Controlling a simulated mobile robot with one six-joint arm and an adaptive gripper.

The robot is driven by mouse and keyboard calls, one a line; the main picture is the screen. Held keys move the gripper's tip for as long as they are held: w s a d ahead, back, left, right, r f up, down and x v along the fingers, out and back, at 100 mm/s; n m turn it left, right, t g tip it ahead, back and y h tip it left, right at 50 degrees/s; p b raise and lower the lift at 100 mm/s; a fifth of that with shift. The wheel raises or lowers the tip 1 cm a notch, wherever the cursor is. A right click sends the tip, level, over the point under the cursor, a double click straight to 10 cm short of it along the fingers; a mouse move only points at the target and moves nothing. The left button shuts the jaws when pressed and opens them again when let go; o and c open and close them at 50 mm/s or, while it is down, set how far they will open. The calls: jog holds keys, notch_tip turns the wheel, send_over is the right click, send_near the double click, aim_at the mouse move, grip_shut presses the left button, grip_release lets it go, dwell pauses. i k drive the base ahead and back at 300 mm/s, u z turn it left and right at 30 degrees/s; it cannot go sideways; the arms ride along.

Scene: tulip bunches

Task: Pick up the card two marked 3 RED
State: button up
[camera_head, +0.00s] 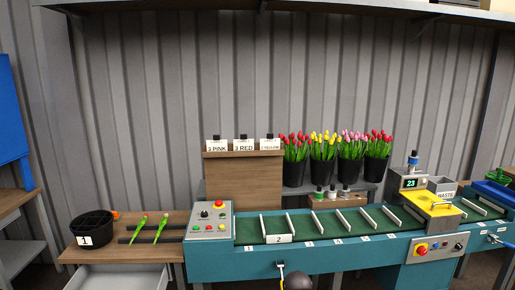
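The card marked 3 RED (243,146) is white with black print and has a small black piece at its top. It stands upright in the middle of a row of three on top of a wooden cabinet (243,183). The card marked 3 PINK (217,146) stands to its left. A card ending in YELLOW (270,145) stands to its right; its number is too small to read surely. The cards stand apart, with narrow gaps.
A teal conveyor (330,254) with a green slotted belt runs in front of the cabinet. A grey control box (209,221) stands at its left end. Black buckets of tulips (336,158) stand right of the cards. A black pot marked 1 (92,229) sits far left.

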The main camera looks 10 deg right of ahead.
aim_at(244, 144)
jog(key=z, duration=0.05)
jog(key=k, duration=0.45)
jog(key=u, duration=0.25)
jog(key=i, duration=1.35)
jog(key=u, duration=0.35)
